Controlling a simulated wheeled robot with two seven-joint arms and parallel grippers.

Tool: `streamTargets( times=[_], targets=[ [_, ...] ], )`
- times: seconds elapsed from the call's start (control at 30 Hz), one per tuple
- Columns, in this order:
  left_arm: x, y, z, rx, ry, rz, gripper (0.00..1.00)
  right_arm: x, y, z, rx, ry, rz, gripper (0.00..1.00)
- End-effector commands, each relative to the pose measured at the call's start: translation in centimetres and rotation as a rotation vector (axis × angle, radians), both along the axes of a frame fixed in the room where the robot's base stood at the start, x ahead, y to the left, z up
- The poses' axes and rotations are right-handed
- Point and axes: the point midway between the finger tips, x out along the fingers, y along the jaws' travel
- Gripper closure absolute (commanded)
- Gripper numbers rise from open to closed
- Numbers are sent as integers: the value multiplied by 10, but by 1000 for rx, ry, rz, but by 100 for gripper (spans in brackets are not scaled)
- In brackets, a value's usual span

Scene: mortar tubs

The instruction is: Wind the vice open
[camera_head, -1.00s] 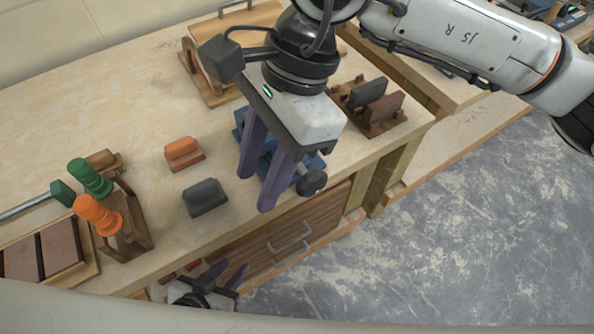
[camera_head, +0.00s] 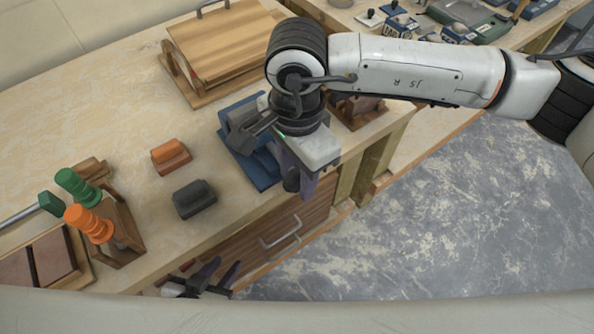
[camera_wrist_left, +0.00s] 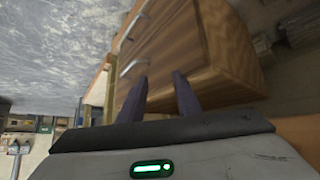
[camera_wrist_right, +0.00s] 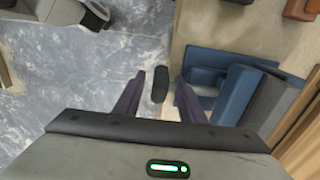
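The blue vice (camera_head: 262,172) stands at the front edge of the bench, partly hidden by my right gripper; its blue body (camera_wrist_right: 236,92) also shows in the right wrist view. Its dark handle (camera_wrist_right: 160,84) appears between the two fingers of my right gripper (camera_wrist_right: 158,92), with gaps on both sides. That gripper is open and points down at the bench's front edge in the head view. My left gripper (camera_head: 221,272) is open and empty, low in front of the bench; the left wrist view shows its fingers apart before the wooden drawers (camera_wrist_left: 175,45).
A dark grey block (camera_head: 194,199) and an orange block (camera_head: 171,156) lie left of the vice. A rack with green and orange-handled tools (camera_head: 122,235) stands further left. A wooden board (camera_head: 225,45) is behind. Grey floor (camera_head: 440,220) is open at right.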

Motion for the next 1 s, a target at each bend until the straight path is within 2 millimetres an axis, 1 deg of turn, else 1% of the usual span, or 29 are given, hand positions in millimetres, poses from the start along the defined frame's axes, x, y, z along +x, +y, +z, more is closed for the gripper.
streamTargets(
  times=[0.27,0.3,0.47,0.5,0.53,0.77,0.87,1.0],
  targets=[
    [0,0,0,0,0,0,69,0,0,-3,0,0,-1,63],
    [0,0,0,1,0,1,69,0,0,-3,0,0,-1,65],
    [0,0,0,1,1,1,69,0,0,-3,0,0,-1,92],
    [0,0,0,1,1,1,69,0,0,-3,0,0,-1,99],
    [0,0,0,1,1,1,69,0,0,-3,0,0,-1,100],
    [0,0,-5,1,1,1,69,0,0,-4,-15,-11,1,100],
    [0,0,-12,1,0,1,69,-1,1,-6,-42,-32,3,100],
    [1,0,-28,1,0,1,69,-1,2,-8,-104,-79,5,100]
  ],
)
